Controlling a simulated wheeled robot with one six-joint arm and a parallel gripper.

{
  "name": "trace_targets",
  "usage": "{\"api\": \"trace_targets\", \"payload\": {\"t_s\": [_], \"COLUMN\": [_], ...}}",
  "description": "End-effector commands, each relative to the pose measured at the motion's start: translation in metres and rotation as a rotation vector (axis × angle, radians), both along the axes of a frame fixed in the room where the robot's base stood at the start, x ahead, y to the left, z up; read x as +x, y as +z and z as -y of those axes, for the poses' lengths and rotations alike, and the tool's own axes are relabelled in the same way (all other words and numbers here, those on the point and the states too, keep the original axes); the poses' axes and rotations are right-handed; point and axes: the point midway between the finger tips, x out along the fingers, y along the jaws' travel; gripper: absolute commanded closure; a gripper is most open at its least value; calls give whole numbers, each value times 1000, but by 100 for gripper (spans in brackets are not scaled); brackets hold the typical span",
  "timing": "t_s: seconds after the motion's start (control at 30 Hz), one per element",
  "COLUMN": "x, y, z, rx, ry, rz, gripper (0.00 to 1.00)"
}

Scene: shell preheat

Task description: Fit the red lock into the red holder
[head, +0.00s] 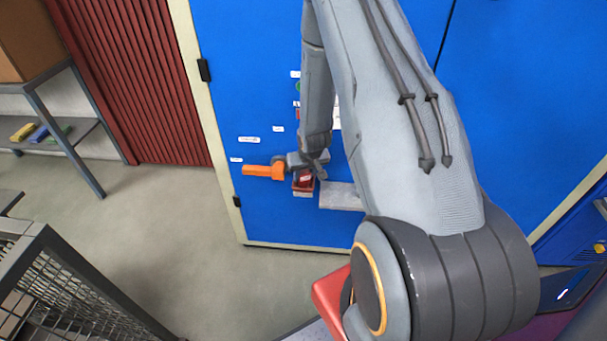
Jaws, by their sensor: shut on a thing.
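My gripper (314,170) is in front of the blue cabinet door, low on it, at the end of my arm. It is shut on the red lock (306,178), which is small and partly hidden by the fingers. The red holder (302,190) is a small dark red box on the door, right below the fingertips. The lock appears at the holder's opening; I cannot tell whether it is inside or just in front of it.
An orange handle (263,171) sticks out just left of the holder. A grey ledge (341,196) is to its right. The blue cabinet (285,220) fills the middle. A mesh cart (62,285) stands at lower left, a shelf (50,135) at upper left. The floor between is clear.

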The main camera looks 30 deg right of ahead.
Motion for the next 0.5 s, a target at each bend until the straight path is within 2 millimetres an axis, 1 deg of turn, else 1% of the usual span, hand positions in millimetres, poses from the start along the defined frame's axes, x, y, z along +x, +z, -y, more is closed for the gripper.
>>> {"api": "trace_targets", "payload": {"t_s": [0.07, 0.1, 0.17, 0.2, 0.37, 0.5], "x": [0, 0, 0, 0, 0, 1], "y": [-3, -2, -2, -2, -1, 6], "z": [0, 0, 0, 0, -2, -3], "rx": [0, 0, 0, 0, 0, 0], "ry": [0, 0, 0, 1, 3, 4], "rz": [0, 0, 0, 0, 0, 1], "gripper": [91, 61, 51, 49, 49, 49]}}
